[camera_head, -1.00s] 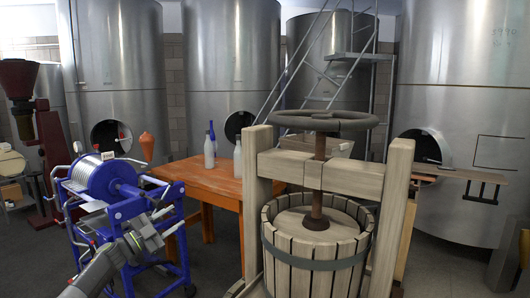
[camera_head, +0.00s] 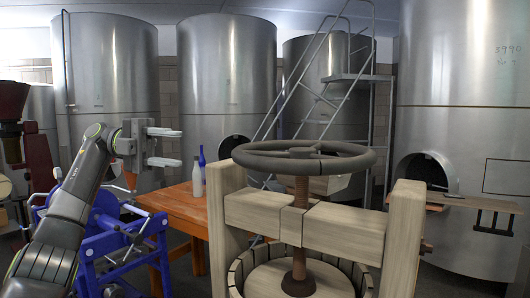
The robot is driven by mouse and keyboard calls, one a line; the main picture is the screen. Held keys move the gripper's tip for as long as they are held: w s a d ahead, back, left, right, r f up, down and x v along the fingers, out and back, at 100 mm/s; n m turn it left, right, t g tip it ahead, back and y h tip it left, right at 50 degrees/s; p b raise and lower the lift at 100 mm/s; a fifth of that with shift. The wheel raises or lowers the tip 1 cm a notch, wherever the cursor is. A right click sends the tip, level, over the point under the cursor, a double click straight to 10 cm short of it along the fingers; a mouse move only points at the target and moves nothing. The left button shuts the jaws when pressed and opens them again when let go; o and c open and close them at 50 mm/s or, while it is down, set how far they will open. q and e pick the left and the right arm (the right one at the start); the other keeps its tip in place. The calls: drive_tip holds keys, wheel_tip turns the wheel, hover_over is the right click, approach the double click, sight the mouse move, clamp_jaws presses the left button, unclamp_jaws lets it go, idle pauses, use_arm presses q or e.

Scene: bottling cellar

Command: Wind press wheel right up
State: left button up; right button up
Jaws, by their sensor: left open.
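The press wheel (camera_head: 303,153) is a dark rusty ring on top of a brown screw (camera_head: 300,191). The screw passes down through the pale wooden crossbeam (camera_head: 335,229) of the press. Its foot stands on the round wooden lid (camera_head: 330,281) inside the slatted basket (camera_head: 238,274). The wheel sits a short way above the crossbeam. My left gripper (camera_head: 172,147) is raised at about the wheel's height in the picture, well to its left. Its fingers are apart, point right, and hold nothing. My right gripper is not in view.
An orange table (camera_head: 180,207) with a white bottle (camera_head: 197,179) and a blue bottle (camera_head: 202,157) stands behind the press. A blue machine (camera_head: 103,245) is partly hidden behind my left arm. Steel tanks (camera_head: 225,85) and a metal stair (camera_head: 350,77) fill the back.

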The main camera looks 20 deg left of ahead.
use_arm(q)
approach(247, 152)
drive_tip(key=d+p, duration=0.1)
drive_tip(key=d, duration=0.2)
drive_tip(key=d+p, duration=0.1)
drive_tip(key=d, duration=0.1)
drive_tip(key=d+p, duration=0.1)
drive_tip(key=d, duration=0.2)
drive_tip(key=shift+w+d+f, duration=0.35)
drive_tip(key=shift+w+f, duration=0.05)
drive_tip(key=shift+d+f+p, duration=0.1)
drive_tip(key=shift+d+p, duration=0.2)
drive_tip(key=shift+d, duration=0.3)
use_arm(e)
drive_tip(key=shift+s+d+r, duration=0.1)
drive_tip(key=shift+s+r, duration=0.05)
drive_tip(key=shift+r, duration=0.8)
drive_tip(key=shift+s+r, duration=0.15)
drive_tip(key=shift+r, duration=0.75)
use_arm(q)
clamp_jaws()
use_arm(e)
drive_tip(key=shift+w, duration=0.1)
